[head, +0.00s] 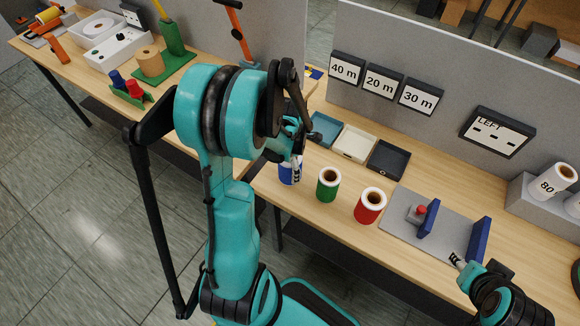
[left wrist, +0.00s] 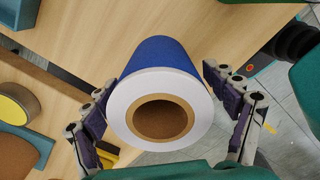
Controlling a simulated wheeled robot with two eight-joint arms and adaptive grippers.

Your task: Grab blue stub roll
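The blue stub roll (head: 287,176) stands on the table at the left end of a row of rolls, partly hidden behind my left gripper (head: 297,165). In the left wrist view the blue roll (left wrist: 160,55) shows its white end and brown core facing the camera. My left gripper (left wrist: 170,113) has its fingers apart, one on each side of the roll. It is open; I cannot tell whether either finger touches the roll. My right gripper (head: 457,261) is at the lower right, near the grey plate's front edge, away from the blue roll; its opening is too small to judge.
A green roll (head: 328,184) and a red roll (head: 370,206) stand to the right of the blue one. Behind them are a blue tray (head: 324,129), a cream tray (head: 354,143) and a black tray (head: 388,160). A grey plate (head: 405,202) with blue uprights lies farther right.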

